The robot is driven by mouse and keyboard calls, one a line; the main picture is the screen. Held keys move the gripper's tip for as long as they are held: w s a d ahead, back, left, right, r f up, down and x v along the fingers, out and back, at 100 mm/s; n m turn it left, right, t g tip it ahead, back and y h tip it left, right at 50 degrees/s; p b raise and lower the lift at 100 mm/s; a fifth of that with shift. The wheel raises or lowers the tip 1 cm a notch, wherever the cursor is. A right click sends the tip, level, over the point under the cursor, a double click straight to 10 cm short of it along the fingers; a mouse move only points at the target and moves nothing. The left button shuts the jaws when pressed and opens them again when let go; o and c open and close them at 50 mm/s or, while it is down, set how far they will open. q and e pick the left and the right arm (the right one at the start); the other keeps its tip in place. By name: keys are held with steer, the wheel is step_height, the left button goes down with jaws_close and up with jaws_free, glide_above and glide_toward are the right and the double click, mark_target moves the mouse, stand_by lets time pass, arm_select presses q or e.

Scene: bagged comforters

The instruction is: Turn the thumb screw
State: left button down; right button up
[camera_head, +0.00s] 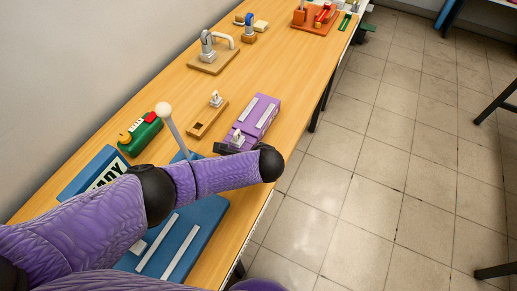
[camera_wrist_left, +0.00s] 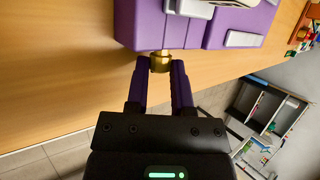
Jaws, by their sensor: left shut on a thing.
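The purple fixture (camera_head: 262,112) lies on the wooden table in the head view, with pale strips on top. In the left wrist view the purple fixture (camera_wrist_left: 200,22) fills the top, and a small brass thumb screw (camera_wrist_left: 161,60) sticks out of its near face. My left gripper (camera_wrist_left: 161,72) is shut on the thumb screw, one finger on each side. In the head view my left arm hides part of the fixture's near end, and the thumb screw cannot be made out there. My right gripper is not in view.
A wooden block with a small fitting (camera_head: 208,118) stands left of the fixture. A green device (camera_head: 141,134) and a blue stand with a pale-knobbed lever (camera_head: 170,120) are nearer. A faucet on a board (camera_head: 212,52) stands farther back. The table's right edge runs close by the fixture.

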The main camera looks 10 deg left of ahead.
arm_select(q)
steer(key=shift+f, duration=0.1)
stand_by(0.5)
steer(key=shift+c, duration=2.4)
jaws_free()
steer(key=shift+s+r+p, duration=0.25)
steer(key=shift+r+p, duration=0.15)
steer(key=p+v, duration=0.4)
steer(key=v, duration=0.5)
steer(key=shift+s+p, duration=0.2)
steer(key=shift+p, duration=0.1)
steer(key=shift+f, duration=0.15)
